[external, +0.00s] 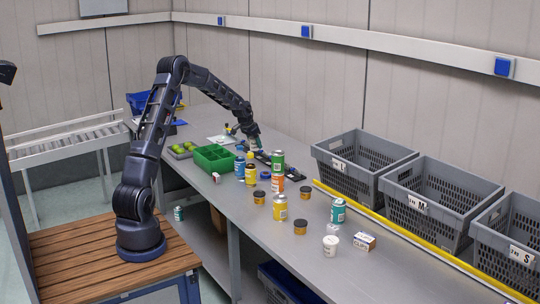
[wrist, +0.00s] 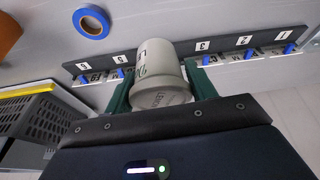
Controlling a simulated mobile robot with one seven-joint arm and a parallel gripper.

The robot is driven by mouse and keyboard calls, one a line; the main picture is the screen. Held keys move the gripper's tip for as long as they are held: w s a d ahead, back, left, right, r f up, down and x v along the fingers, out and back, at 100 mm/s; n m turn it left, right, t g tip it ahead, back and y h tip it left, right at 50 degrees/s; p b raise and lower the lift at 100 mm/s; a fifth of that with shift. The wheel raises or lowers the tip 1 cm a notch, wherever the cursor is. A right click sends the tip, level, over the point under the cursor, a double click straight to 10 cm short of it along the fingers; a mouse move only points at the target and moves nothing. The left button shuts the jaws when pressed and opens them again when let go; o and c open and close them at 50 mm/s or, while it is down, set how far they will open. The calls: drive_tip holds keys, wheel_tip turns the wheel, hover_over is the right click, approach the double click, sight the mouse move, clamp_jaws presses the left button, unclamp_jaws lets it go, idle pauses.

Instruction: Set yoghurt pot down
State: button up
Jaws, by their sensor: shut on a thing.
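The yoghurt pot (wrist: 160,75) is a pale, whitish pot with dark print, held between the green fingers of my gripper (wrist: 160,88) in the wrist view. The fingers are shut on its sides. The pot lies in front of a dark strip with white number labels (wrist: 203,45) and blue pegs; I cannot tell whether it touches the strip or the table. In the external view my gripper (external: 254,142) is low over the far part of the table, and the pot is hard to make out there. Another white pot (external: 330,246) stands near the table's front.
Bottles, cans and jars stand nearby, including a green-topped can (external: 278,162). A blue tape roll (wrist: 91,21) lies near the strip. Grey crates (external: 362,165) line the right side behind a yellow rail (external: 400,236).

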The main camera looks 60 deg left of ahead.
wheel_tip(320, 180, down, 11)
idle(0.6)
drive_tip(key=shift+f, duration=0.15)
drive_tip(key=o, duration=1.1)
